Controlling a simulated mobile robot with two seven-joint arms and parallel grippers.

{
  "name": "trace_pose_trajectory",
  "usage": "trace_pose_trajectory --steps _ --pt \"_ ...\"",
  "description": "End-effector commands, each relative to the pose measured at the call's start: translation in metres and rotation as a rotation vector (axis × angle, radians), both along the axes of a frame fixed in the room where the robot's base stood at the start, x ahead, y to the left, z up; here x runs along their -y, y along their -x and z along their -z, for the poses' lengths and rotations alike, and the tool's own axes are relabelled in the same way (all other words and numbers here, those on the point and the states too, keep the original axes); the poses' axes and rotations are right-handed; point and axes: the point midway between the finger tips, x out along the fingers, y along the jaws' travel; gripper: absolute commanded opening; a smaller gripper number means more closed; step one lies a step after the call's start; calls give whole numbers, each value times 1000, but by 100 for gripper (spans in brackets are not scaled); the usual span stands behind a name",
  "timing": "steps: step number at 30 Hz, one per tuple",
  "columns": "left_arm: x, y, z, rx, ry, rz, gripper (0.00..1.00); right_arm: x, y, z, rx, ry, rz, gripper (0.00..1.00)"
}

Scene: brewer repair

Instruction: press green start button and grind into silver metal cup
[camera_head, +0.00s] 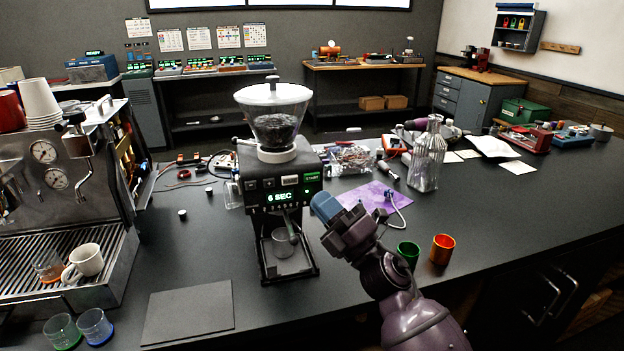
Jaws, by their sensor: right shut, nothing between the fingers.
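The black coffee grinder (280,200) stands upright on the dark counter, with dark beans in its clear hopper (274,130). Its display reads "6 SEC". The green start button (312,178) is at the upper right of its front panel. A small greyish cup (283,243) stands on the grinder's base under the spout; I cannot tell if it is metal or see-through. My left gripper is out of view.
A green cup (408,256) and an orange cup (442,249) stand just right of my right arm. A glass bottle (427,160) and a purple mat (372,196) are behind. An espresso machine (50,190) is at left; a dark flat mat (189,312) lies in front.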

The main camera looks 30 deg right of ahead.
Motion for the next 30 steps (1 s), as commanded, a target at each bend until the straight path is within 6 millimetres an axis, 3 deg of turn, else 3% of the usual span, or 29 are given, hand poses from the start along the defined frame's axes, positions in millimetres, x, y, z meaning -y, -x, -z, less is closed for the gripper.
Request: trace_pose_trajectory --steps 12,30 --pt "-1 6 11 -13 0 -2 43 10 -41 1 -1 0 0 0" --pt "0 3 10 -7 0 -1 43 12 -47 0 -1 0 1 0"
